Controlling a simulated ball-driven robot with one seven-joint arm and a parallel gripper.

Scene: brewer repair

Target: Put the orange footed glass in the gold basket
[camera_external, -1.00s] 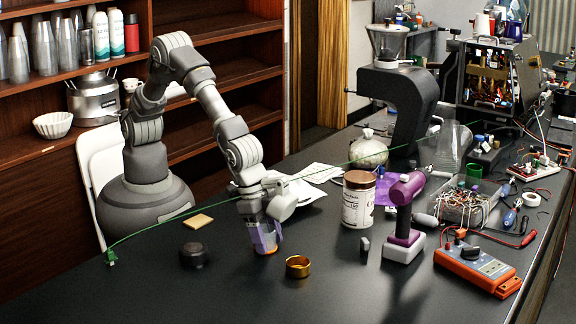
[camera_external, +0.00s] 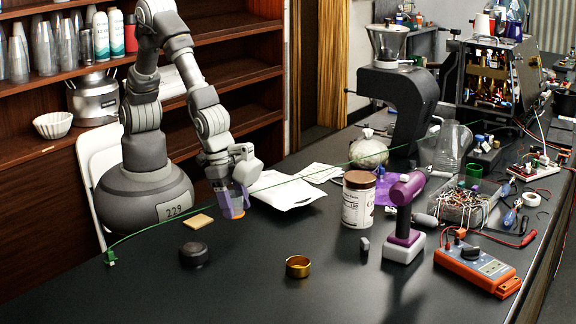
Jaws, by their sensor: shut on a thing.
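My gripper (camera_external: 229,205) is shut on the orange footed glass (camera_external: 236,213), which it holds above the dark bench. The glass looks clear, with an orange bottom, and is partly hidden by the purple fingers. The gold basket (camera_external: 290,271) is a small, round, open gold cup standing on the bench, below and to the right of my gripper. The glass and the basket are apart.
A black round piece (camera_external: 194,254) stands left of the gold basket. A tan square (camera_external: 200,221) and white packets (camera_external: 287,192) lie near the gripper. A labelled can (camera_external: 357,203) and a purple drill (camera_external: 404,215) stand to the right. A green cable (camera_external: 160,231) crosses the bench.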

